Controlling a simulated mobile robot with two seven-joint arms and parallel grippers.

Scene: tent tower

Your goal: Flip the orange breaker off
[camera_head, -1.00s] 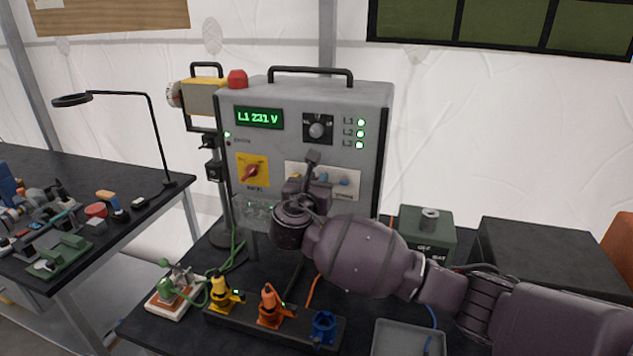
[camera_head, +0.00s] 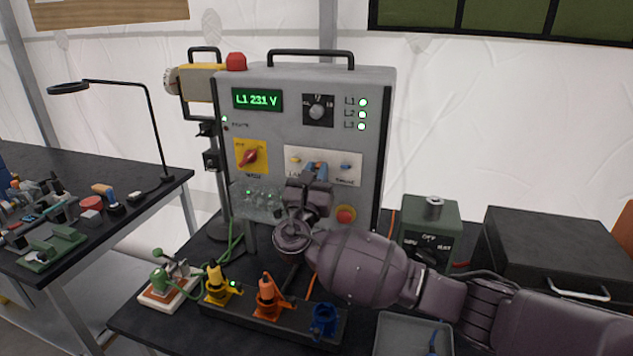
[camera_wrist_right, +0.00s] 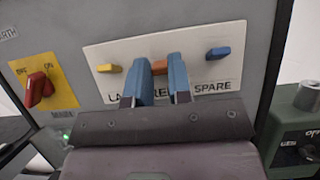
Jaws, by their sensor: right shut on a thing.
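The orange breaker (camera_wrist_right: 160,67) is the middle lever on the white breaker plate (camera_wrist_right: 95,53) of the grey power cabinet (camera_head: 218,140). It shows in the right wrist view between the two blue fingertips of my right gripper (camera_wrist_right: 163,72). The gripper is shut on it, and the fingers hide its sides. A yellow-orange lever (camera_wrist_right: 110,69) is to its left and a blue lever (camera_wrist_right: 218,53) to its right, above the SPARE label. In the head view my right gripper (camera_head: 316,171) reaches the plate from below and covers the orange breaker. My left gripper is not in view.
A red rotary switch (camera_head: 249,157) on yellow is left of the plate. A red button (camera_head: 345,214) is below it. Plugs in yellow (camera_head: 217,285), orange (camera_head: 268,298) and blue (camera_head: 324,321) stand in front on the table. A green box (camera_head: 430,225) is at the right.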

